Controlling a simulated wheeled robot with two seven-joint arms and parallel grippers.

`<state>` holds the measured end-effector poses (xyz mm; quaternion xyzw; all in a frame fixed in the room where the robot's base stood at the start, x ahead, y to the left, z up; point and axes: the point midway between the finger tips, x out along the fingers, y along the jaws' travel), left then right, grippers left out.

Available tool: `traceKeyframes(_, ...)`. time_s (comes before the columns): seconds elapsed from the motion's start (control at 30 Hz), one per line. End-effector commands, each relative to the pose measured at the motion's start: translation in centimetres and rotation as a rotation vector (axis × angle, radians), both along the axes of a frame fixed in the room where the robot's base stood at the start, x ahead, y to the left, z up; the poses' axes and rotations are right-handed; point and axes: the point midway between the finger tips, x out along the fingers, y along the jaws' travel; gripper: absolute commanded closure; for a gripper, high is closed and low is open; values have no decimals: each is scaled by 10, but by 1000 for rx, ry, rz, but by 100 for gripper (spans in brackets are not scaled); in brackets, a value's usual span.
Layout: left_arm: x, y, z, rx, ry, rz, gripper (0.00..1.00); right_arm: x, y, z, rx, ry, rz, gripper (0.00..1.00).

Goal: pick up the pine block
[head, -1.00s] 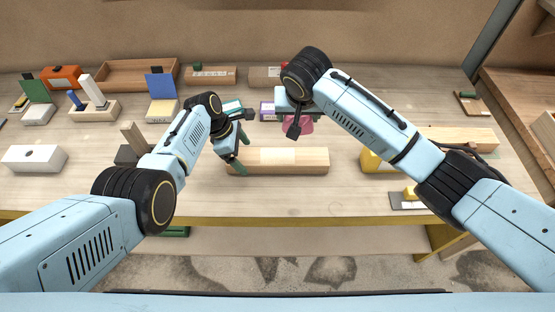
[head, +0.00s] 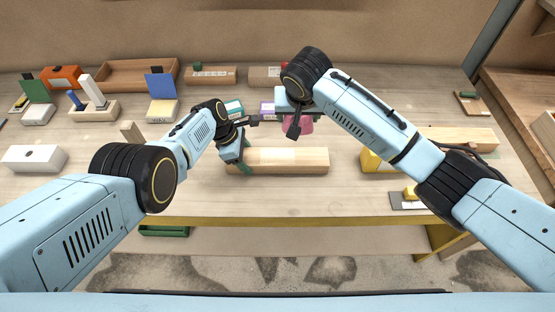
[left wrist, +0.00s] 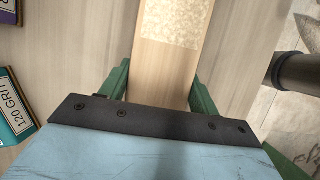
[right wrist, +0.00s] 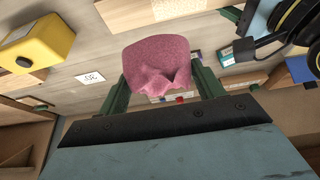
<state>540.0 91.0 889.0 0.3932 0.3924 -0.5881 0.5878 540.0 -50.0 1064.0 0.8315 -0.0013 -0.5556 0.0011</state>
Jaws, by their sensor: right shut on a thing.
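The pine block (head: 290,160) is a long pale wooden bar lying flat near the bench's front middle. It also shows in the left wrist view (left wrist: 165,70), with a paler patch at its far part. My left gripper (left wrist: 160,88) is open, its green fingers on either side of the block's left end, with small gaps visible; in the head view it is at that end (head: 245,160). My right gripper (right wrist: 163,80) is shut on a crumpled pink cloth-like thing (right wrist: 158,65), behind the block in the head view (head: 300,125). Its fingertips are partly hidden there.
A yellow box (head: 372,160) stands right of the block. A white box (head: 34,158) is at the far left. Sandpaper packs (left wrist: 12,105) lie beside the left gripper. Trays and small blocks line the back.

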Motion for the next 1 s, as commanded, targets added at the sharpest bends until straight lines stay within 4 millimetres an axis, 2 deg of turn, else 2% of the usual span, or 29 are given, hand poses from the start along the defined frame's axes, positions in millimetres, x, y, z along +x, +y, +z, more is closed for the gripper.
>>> traceKeyframes(0.03,0,0,0,0,1,0,48,0,0,0,0,0,0,51)
traceKeyframes(0.2,0,0,0,0,1,0,70,0,0,0,0,0,0,51)
traceKeyframes(0.27,1,-1,1,-2,-1,0,76,0,0,0,0,0,0,51)
traceKeyframes(0.67,1,-1,5,-4,-2,1,76,0,0,0,0,0,0,51)
traceKeyframes(1.0,1,-1,30,-3,-6,1,76,0,0,0,0,0,0,51)
